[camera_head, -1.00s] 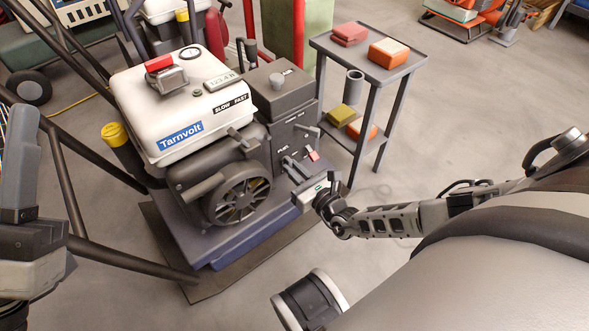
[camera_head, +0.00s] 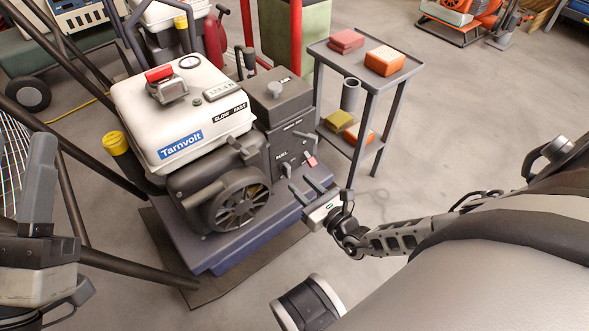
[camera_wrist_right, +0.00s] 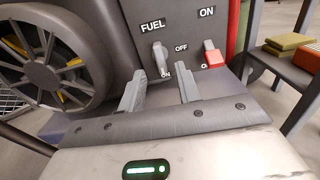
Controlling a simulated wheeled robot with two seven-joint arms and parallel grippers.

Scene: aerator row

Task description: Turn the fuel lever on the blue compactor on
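The blue compactor has a dark blue base (camera_head: 235,245), a white tank (camera_head: 180,110) labelled Tarnvolt and a dark engine side panel. The grey fuel lever (camera_wrist_right: 159,58) hangs below the FUEL label in the right wrist view. The lever is small in the head view (camera_head: 286,169). My right gripper (camera_head: 302,187) is open and empty, just off the panel. In the right wrist view, its fingers (camera_wrist_right: 160,76) stand either side below the lever, apart from it. My left gripper (camera_head: 38,200) is at the left edge, its opening unclear.
A red switch (camera_wrist_right: 213,55) sits right of the fuel lever. The recoil housing (camera_head: 235,200) is left of the panel. A grey cart (camera_head: 370,75) with red, orange and yellow blocks stands close behind on the right. Floor is clear at the right.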

